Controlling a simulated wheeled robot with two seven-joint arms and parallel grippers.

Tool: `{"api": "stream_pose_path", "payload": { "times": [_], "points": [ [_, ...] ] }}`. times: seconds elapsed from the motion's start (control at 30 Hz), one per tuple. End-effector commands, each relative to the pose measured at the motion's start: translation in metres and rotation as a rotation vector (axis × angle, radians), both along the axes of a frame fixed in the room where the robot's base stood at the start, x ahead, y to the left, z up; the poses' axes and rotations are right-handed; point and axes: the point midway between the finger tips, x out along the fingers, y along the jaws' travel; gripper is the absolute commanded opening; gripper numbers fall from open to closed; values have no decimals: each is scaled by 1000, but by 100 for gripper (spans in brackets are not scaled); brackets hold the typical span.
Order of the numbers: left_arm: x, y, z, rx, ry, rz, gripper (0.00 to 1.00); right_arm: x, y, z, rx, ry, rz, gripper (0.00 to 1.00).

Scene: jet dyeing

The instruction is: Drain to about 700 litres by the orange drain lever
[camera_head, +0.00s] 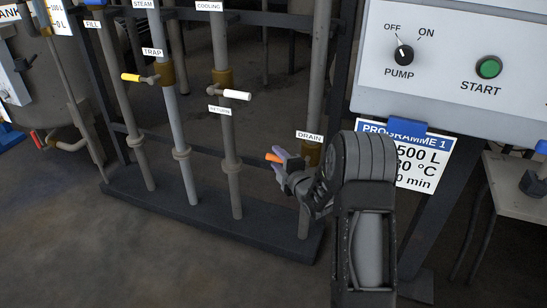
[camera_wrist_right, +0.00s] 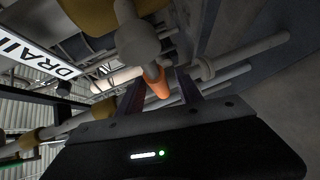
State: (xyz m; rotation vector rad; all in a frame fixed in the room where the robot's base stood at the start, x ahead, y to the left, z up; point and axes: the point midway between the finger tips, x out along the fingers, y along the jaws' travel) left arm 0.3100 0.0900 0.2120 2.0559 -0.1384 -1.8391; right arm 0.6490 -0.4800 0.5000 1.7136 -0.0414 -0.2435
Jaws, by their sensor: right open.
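The orange drain lever (camera_head: 272,157) sticks out to the left from the drain pipe (camera_head: 318,70), under the white DRAIN label (camera_head: 309,135). My right gripper (camera_head: 280,164) is at the lever, with its fingers close around the orange end. In the right wrist view the orange lever (camera_wrist_right: 158,88) lies between the two open fingers (camera_wrist_right: 160,92). I cannot tell whether either finger touches it. My forearm and wrist hide the lower part of the valve and some of the pipe. My left gripper is not in view.
A yellow trap lever (camera_head: 131,77) and a white return lever (camera_head: 236,95) sit on pipes to the left. The control panel (camera_head: 455,65) with pump switch and green START button is at upper right. A PROGRAMME 1 card (camera_head: 425,150) hangs below it, partly hidden by my wrist.

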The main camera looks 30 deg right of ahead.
Motion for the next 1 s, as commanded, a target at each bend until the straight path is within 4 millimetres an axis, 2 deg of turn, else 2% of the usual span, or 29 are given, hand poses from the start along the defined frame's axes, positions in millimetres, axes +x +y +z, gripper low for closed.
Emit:
{"api": "stream_pose_path", "payload": {
  "times": [0.1, 0.2, 0.57, 1.0],
  "points": [
    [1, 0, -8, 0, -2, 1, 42, 18, -2, -5, -1, -2, 2, 42],
    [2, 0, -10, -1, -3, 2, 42, 28, -4, -5, -1, -2, 1, 42],
    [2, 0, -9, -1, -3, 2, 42, 33, -5, -4, 1, 0, 0, 42],
    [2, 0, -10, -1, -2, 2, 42, 32, -5, -4, 0, -1, 0, 6]
  ]
}}
